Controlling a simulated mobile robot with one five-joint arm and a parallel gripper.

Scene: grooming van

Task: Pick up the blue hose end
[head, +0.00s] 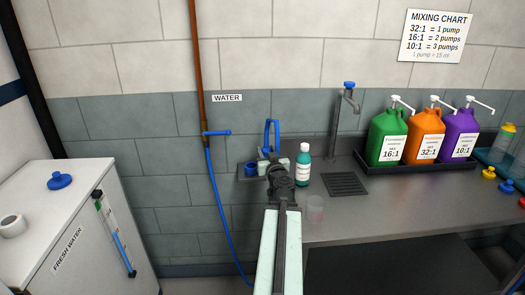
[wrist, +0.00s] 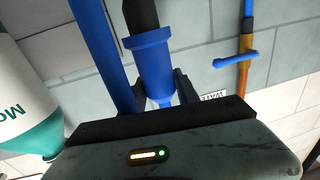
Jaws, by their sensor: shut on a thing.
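The blue hose end (wrist: 152,62) has a wide collar and a dark tip, and it sits between the two dark fingers of my gripper (wrist: 163,92) in the wrist view. My gripper is shut on it. A length of blue hose (wrist: 97,45) runs beside it on the left. In the head view my gripper (head: 275,163) is at the counter's left end, with a blue loop of hose (head: 271,130) rising above it. The arm hides part of the grip there.
A green-and-white bottle (head: 303,168) stands close right of my gripper; it looms at the wrist view's left. A copper pipe with blue valve (head: 217,133) and white cabinet (head: 75,225) are left.

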